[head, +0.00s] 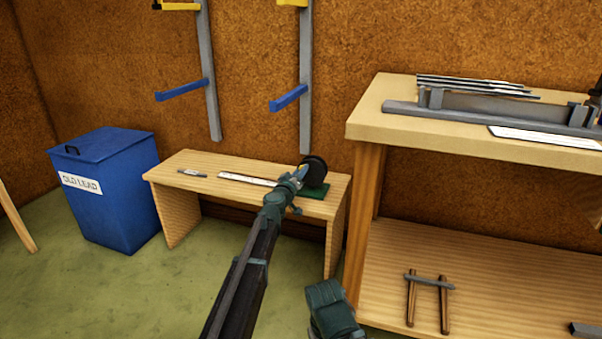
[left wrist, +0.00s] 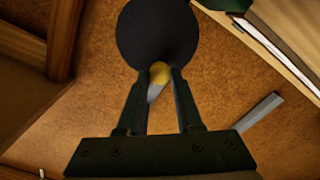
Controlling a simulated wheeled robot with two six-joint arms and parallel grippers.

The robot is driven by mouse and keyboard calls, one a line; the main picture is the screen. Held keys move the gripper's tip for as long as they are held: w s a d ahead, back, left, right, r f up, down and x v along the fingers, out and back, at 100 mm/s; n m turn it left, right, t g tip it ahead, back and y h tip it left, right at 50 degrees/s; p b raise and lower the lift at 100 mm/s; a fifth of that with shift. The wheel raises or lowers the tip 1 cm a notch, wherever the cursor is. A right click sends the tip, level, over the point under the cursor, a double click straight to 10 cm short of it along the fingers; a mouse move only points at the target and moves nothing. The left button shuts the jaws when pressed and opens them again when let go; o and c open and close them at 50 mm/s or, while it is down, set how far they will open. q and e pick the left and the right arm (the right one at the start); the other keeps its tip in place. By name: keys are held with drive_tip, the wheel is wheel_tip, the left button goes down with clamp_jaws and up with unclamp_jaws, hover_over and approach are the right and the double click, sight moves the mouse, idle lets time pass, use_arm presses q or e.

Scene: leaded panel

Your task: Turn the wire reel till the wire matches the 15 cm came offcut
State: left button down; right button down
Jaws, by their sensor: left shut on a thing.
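The wire reel (head: 315,170) is a dark disc on a green base (head: 314,191) at the right end of the low wooden bench. My left gripper (head: 297,178) reaches it from the front. A pale flat strip (head: 247,180) lies left of the reel, and a small grey piece (head: 192,173) lies farther left; I cannot tell which is the came offcut. The wire is not clearly seen. No right gripper fingers show.
The low bench (head: 170,177) has free room at its left. A blue old-lead bin (head: 105,190) stands left of it. A taller workbench (head: 365,130) with bars and a sheet is close on the right. Racks with blue arms (head: 182,90) hang behind.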

idle(0.4)
use_arm(q)
drive_tip(key=c, duration=0.6)
unclamp_jaws()
drive_tip(key=shift+s+a, duration=0.1)
drive_tip(key=v, duration=1.3)
drive_tip(key=shift+s+a, duration=0.1)
drive_tip(key=shift+s, duration=0.15)
drive_tip(key=shift+s, duration=0.1)
